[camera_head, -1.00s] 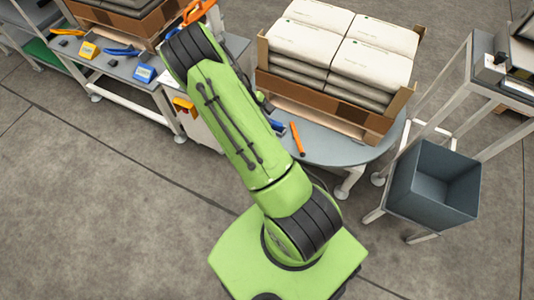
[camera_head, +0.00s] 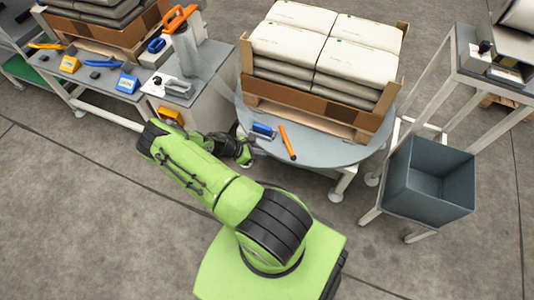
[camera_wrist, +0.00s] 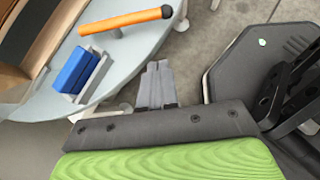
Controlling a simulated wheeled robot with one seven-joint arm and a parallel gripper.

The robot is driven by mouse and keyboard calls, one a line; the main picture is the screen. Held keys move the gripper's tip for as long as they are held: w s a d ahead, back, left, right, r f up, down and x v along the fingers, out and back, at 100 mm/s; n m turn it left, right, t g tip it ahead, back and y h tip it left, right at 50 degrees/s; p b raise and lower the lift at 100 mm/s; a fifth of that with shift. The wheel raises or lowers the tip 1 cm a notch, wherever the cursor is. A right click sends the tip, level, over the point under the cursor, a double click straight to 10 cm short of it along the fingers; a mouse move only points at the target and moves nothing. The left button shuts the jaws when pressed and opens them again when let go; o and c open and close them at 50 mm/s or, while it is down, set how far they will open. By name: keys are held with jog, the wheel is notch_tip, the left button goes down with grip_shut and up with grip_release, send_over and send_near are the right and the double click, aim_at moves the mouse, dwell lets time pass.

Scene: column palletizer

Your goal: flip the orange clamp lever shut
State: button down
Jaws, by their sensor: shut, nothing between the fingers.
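The orange clamp lever (camera_head: 288,143) lies at the front of the round grey table, pointing toward its front edge. In the head view my gripper (camera_head: 249,150) is left of the lever, partly hidden.
The round table (camera_head: 330,152) bears a pallet box (camera_head: 312,108) with stacked white sacks (camera_head: 325,45). A dark bin (camera_head: 430,182) on a stand is at right. A workbench (camera_head: 100,80) with tools is at left. Open floor lies in front.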

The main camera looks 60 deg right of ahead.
aim_at(287, 144)
jog(key=s+d+f+b, duration=0.1)
jog(key=s+d, duration=0.1)
jog(key=s+d+f+b, duration=0.1)
jog(key=s+d+f, duration=0.1)
jog(key=d, duration=0.1)
jog(key=s+d+f, duration=0.2)
jog(key=shift+s+d+f+b, duration=0.15)
jog(key=shift+s+b, duration=0.05)
jog(key=shift+b, duration=0.2)
